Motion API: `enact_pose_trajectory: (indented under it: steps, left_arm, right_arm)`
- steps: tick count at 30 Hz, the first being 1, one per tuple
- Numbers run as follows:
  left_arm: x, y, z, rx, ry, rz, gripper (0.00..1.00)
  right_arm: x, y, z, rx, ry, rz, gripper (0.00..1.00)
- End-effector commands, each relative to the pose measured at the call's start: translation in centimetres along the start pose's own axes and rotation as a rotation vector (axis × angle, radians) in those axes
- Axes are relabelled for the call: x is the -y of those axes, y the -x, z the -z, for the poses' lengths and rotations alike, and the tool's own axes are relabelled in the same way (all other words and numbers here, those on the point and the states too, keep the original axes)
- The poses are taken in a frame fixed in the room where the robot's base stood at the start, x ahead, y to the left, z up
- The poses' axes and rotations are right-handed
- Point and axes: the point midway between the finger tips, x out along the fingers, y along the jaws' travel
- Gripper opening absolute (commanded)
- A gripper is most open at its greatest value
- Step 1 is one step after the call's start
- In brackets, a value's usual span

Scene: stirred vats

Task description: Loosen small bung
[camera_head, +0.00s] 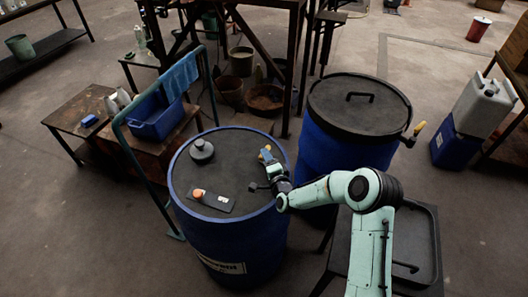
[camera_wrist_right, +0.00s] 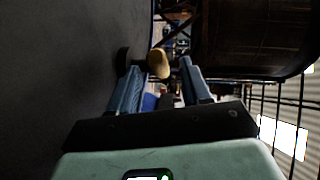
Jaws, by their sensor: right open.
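The blue drum (camera_head: 235,240) stands upright with a dark flat top. A dark round bung-like cap (camera_head: 202,150) sits towards its back left. I cannot tell for certain which fitting is the small bung. My right gripper (camera_head: 267,160) is at the right rim of this top, with its fingers apart. A yellow rounded end (camera_head: 265,150) shows at the fingertips. In the wrist view it (camera_wrist_right: 158,63) appears between and just beyond the two blue fingers, with a dark part beside it. Contact cannot be seen. My left gripper is out of view.
A dark plate (camera_head: 222,204) with an orange-topped item (camera_head: 198,194) lies on the drum top. A second blue drum (camera_head: 355,120) with a black lid stands close at the right. A trolley with a blue bin (camera_head: 157,122) stands at the left.

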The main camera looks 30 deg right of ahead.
Motion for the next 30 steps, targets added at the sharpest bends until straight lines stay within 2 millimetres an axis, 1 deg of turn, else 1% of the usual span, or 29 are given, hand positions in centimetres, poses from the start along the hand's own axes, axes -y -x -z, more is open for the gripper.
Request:
enact_pose_trajectory:
  steps: [1, 3, 7, 12, 19, 20, 21, 24, 28, 30]
  left_arm:
    - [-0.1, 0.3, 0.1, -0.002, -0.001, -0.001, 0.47]
    - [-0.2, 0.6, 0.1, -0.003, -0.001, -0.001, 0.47]
    - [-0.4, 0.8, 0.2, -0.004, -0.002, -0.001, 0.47]
    - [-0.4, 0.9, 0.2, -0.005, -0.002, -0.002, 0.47]
    - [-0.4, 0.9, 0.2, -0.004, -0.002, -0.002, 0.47]
    - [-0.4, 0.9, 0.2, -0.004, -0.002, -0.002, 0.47]
    - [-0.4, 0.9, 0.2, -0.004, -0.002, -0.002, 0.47]
    - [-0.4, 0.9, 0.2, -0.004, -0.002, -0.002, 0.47]
    - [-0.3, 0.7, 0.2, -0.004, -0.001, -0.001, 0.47]
    - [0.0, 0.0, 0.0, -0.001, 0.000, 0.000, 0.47]
  right_arm:
    - [0.1, -0.9, 0.0, -0.001, -0.001, 0.001, 0.48]
    - [0.1, -1.9, 0.0, -0.001, -0.001, 0.001, 0.48]
    - [0.0, -3.1, 0.0, 0.000, -0.001, 0.000, 0.48]
    - [0.0, -3.8, 0.0, 0.000, 0.000, -0.001, 0.48]
    - [-0.1, -3.8, 0.0, 0.000, 0.001, -0.001, 0.48]
    - [-0.1, -3.8, 0.0, 0.000, 0.000, -0.001, 0.41]
    - [-0.1, -3.8, 0.0, 0.000, 0.000, -0.001, 0.28]
    - [-0.1, -3.8, 0.0, 0.000, 0.000, -0.001, 0.00]
    - [-0.1, -3.8, 0.0, 0.002, 0.001, 0.000, 0.00]
    - [-0.3, -3.8, 0.1, 0.014, 0.002, 0.005, 0.00]
